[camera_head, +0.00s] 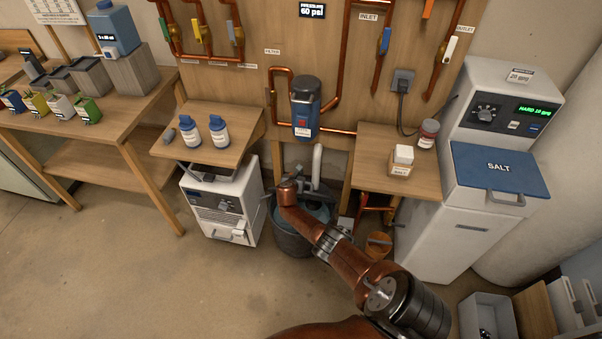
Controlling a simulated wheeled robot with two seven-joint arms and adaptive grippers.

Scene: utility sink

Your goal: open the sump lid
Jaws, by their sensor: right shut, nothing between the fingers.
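The sump (290,241) is a dark round basin on the floor between the white cabinet and the right-hand bench. A grey-teal surface (318,212) shows inside its rim; I cannot tell whether this is the lid or the inside. My right arm reaches from the lower right across the sump's front and hides much of its top. My right gripper (291,184) is at the back of the sump's top, near the white pipe, small and partly hidden by my wrist. It is shut and empty. I cannot tell whether it touches the sump. My left gripper is not in view.
A white cabinet (222,200) stands close left of the sump. A blue filter (305,105) hangs above on the pipe board. Open floor lies at the front left.

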